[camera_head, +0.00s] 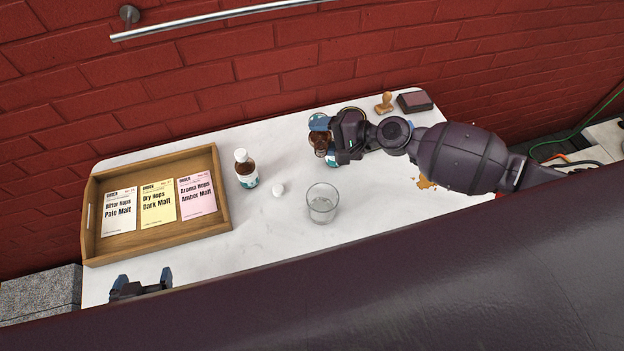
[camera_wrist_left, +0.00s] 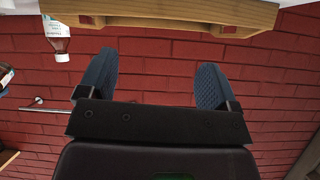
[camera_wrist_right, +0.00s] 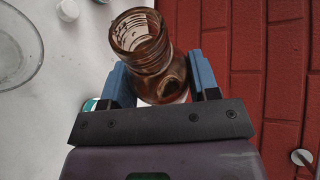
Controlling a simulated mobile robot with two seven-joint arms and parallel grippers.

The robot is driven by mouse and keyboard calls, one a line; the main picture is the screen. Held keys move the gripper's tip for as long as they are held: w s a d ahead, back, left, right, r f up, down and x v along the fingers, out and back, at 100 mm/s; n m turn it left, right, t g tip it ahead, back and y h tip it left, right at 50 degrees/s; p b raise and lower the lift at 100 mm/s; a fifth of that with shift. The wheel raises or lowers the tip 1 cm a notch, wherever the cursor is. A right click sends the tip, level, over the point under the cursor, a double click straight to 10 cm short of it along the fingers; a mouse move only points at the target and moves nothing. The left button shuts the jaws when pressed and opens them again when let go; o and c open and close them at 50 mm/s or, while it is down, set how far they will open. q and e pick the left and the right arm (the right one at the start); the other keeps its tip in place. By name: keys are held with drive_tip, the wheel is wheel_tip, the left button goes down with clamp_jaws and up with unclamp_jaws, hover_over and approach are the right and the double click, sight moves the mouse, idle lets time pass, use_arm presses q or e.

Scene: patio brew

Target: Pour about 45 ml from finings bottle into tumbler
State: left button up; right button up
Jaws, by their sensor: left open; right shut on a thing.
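My right gripper (camera_head: 343,143) is shut on an open brown bottle (camera_head: 319,143), near the table's back edge. The right wrist view shows the bottle's uncapped, threaded neck (camera_wrist_right: 139,38) between the fingers (camera_wrist_right: 160,85). I cannot read its label. The clear glass tumbler (camera_head: 322,204) stands upright on the table, in front of the held bottle and apart from it. Its rim shows at the left of the right wrist view (camera_wrist_right: 30,60). I cannot tell whether it holds liquid. My left gripper (camera_head: 141,283) is open and empty at the table's front left.
A white-capped brown bottle (camera_head: 246,170) stands left of the tumbler, with a loose white cap (camera_head: 278,190) between them. A wooden tray (camera_head: 222,190) with three cards fills the left. A wooden stamp (camera_head: 384,103) and dark block (camera_head: 414,101) lie at the back right, before the brick wall.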

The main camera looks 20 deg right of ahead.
use_arm(q)
drive_tip(key=shift+s+d+f, duration=0.15)
drive_tip(key=shift+d, duration=0.2)
use_arm(e)
drive_tip(key=shift+s+d, duration=0.15)
drive_tip(key=shift+d, duration=0.2)
use_arm(q)
drive_tip(key=shift+s+d+f, duration=0.15)
drive_tip(key=shift+s+d, duration=0.4)
drive_tip(key=shift+s, duration=0.25)
use_arm(e)
drive_tip(key=shift+s+d+r, duration=0.1)
drive_tip(key=shift+s+r, duration=0.05)
drive_tip(key=shift+s, duration=0.2)
use_arm(q)
drive_tip(key=shift+s+a+f+g+p, duration=0.15)
drive_tip(key=shift+g+p, duration=0.15)
drive_tip(key=shift+p, duration=0.15)
drive_tip(key=shift+r+p, duration=0.2)
drive_tip(key=shift+p, duration=0.1)
use_arm(e)
drive_tip(key=shift+w+m+g, duration=0.1)
drive_tip(key=shift+m+g, duration=0.3)
use_arm(q)
drive_tip(key=shift+a, duration=0.15)
drive_tip(key=shift+w+r, duration=0.15)
drive_tip(key=shift+w, duration=0.1)
